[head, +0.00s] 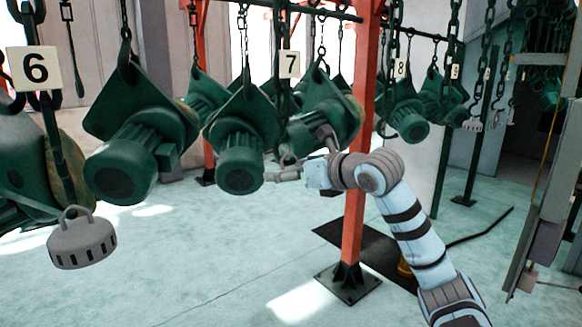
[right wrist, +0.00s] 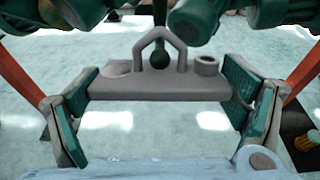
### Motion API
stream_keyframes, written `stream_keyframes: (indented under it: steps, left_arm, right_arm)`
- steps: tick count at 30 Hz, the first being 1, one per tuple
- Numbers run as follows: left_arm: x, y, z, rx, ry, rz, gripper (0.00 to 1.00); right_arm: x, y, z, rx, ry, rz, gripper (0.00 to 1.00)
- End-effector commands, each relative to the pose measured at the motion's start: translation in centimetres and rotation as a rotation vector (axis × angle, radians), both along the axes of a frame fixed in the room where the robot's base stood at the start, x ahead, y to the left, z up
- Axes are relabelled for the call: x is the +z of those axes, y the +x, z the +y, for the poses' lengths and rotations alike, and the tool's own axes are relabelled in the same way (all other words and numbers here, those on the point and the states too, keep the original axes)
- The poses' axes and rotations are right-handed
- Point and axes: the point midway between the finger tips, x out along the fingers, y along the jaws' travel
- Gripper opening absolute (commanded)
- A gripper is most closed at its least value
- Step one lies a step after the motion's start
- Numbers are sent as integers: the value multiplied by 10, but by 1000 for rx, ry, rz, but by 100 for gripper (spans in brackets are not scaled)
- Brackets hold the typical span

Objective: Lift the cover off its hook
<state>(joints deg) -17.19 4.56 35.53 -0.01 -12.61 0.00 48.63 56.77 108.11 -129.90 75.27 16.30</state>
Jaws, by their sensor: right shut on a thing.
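The grey cover (right wrist: 155,86) is in the middle of the right wrist view, with a loop handle on top and a round socket at its right. The dark round end of a hook (right wrist: 160,58) shows inside the loop; whether they touch, I cannot tell. My right gripper (right wrist: 160,100) is shut on the cover, one green pad at each end. In the head view my right gripper (head: 286,173) reaches under the number 7 station, where the cover is too small and hidden to make out clearly. My left gripper is not in view.
Green motor hoists (head: 125,165) and chains hang close around my right gripper. Another grey slotted cover (head: 82,242) hangs at the lower left. An orange post (head: 354,225) stands just behind my right arm. The pale floor (head: 230,270) below is mostly clear.

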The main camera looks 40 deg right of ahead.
Motion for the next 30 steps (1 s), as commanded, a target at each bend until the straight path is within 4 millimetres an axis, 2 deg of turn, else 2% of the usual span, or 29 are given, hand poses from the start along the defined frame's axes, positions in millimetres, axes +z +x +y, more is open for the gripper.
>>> stream_keyframes:
  steps: [4,30]
  left_arm:
    - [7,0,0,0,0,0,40]
    - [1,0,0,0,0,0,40]
  right_arm:
    - [4,-4,0,-1,-1,21,49]
    - [9,-17,1,0,-1,21,49]
